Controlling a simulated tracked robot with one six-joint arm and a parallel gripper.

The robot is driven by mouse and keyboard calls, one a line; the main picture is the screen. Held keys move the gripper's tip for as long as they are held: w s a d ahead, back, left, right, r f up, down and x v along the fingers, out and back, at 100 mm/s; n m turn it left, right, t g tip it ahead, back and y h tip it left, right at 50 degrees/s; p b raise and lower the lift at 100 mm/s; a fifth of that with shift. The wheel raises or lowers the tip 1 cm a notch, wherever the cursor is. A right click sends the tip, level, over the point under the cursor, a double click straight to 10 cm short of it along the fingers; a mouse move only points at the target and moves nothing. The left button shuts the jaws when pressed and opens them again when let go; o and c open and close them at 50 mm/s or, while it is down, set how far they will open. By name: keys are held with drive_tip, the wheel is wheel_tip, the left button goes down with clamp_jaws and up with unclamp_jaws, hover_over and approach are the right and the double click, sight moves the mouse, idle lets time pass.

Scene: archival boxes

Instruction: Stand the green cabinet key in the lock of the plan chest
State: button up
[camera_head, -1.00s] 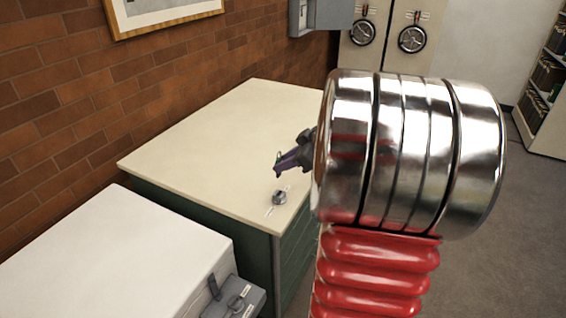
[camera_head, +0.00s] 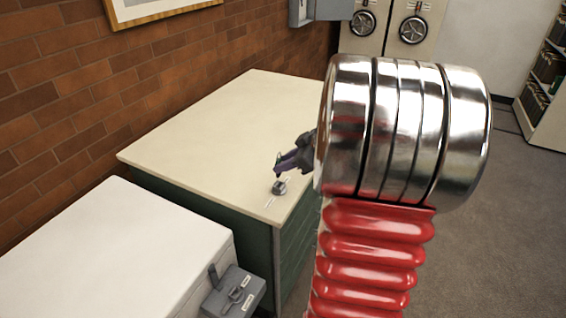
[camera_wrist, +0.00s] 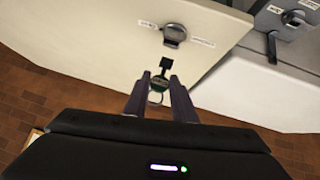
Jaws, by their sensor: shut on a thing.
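The plan chest is green with a cream top (camera_head: 200,135). Its lock (camera_head: 279,188) is a small round metal fitting near the front corner of that top, with pale labels beside it. The lock also shows in the wrist view (camera_wrist: 174,34). My gripper (camera_head: 278,169) is shut on the green cabinet key and is just above the lock in the head view. The key appears apart from the lock. My arm hides part of the chest.
A white-topped cabinet (camera_head: 110,250) stands at the front left, with a grey lever box (camera_head: 234,294) at its corner. A brick wall (camera_head: 60,100) runs along the left. Safe doors (camera_head: 390,50) and a shelf (camera_head: 545,90) stand behind. The chest top is otherwise clear.

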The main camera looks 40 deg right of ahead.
drive_tip(key=shift+f, duration=2.5)
drive_tip(key=shift+f, duration=0.15)
drive_tip(key=o, duration=1.1)
drive_tip(key=v, duration=1.3)
drive_tip(key=shift+s+r, duration=0.25)
drive_tip(key=shift+s, duration=0.05)
